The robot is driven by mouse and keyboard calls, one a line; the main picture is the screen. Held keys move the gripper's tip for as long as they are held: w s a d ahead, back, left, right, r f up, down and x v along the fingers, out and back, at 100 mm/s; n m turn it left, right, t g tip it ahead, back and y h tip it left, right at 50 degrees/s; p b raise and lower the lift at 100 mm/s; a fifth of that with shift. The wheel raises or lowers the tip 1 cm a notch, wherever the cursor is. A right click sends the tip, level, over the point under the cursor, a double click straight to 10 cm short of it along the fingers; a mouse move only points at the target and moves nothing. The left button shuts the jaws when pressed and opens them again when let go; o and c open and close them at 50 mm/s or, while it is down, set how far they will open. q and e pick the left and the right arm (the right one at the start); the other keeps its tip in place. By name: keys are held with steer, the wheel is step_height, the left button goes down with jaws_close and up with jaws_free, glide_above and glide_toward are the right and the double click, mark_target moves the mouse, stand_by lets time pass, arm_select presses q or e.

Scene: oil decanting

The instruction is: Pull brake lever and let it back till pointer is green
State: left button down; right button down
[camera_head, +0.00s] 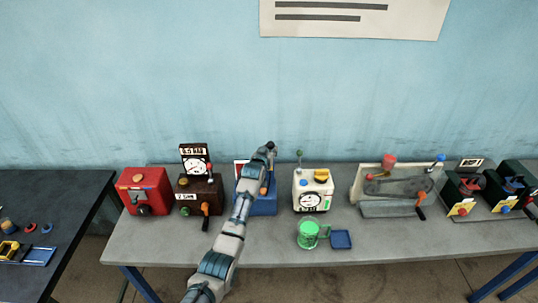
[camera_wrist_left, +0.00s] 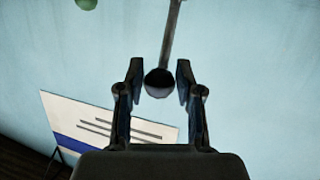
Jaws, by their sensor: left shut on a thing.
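The brake lever's black ball knob (camera_wrist_left: 159,83) sits between the fingers of my left gripper (camera_wrist_left: 158,85) in the left wrist view, with its grey rod (camera_wrist_left: 172,35) running up out of the picture. The gripper is shut on the knob. In the head view my left gripper (camera_head: 268,150) is above and behind a blue box (camera_head: 264,207) on the bench. My arm covers much of this box. A white and red panel (camera_head: 239,169) shows at its left edge; I cannot make out the pointer. My right gripper is not in view.
A brown gauge box (camera_head: 196,194) and a red box (camera_head: 144,190) stand to the left. A white gauge box (camera_head: 312,188) with a green-knobbed lever (camera_head: 300,154) stands close on the right. A green mug (camera_head: 308,236) is in front of it. The grey bench (camera_head: 160,245) has a clear front strip.

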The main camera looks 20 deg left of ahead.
arm_select(q)
steer(key=r, duration=0.2)
steer(key=shift+w+a+r+t, duration=0.1)
steer(key=shift+w+r+t, duration=0.2)
steer(key=shift+r, duration=0.05)
steer(key=shift+w, duration=0.35)
steer(key=c, duration=0.9)
jaws_free()
steer(key=shift+o, duration=0.8)
steer(key=shift+w+f, duration=0.1)
steer(key=shift+f, duration=0.25)
steer(key=shift+s, duration=0.2)
steer(key=shift+s+r, duration=0.1)
steer(key=shift+s, duration=0.5)
glide_toward(270, 142)
steer(key=shift+f+v, duration=0.25)
steer(key=shift+v, duration=0.75)
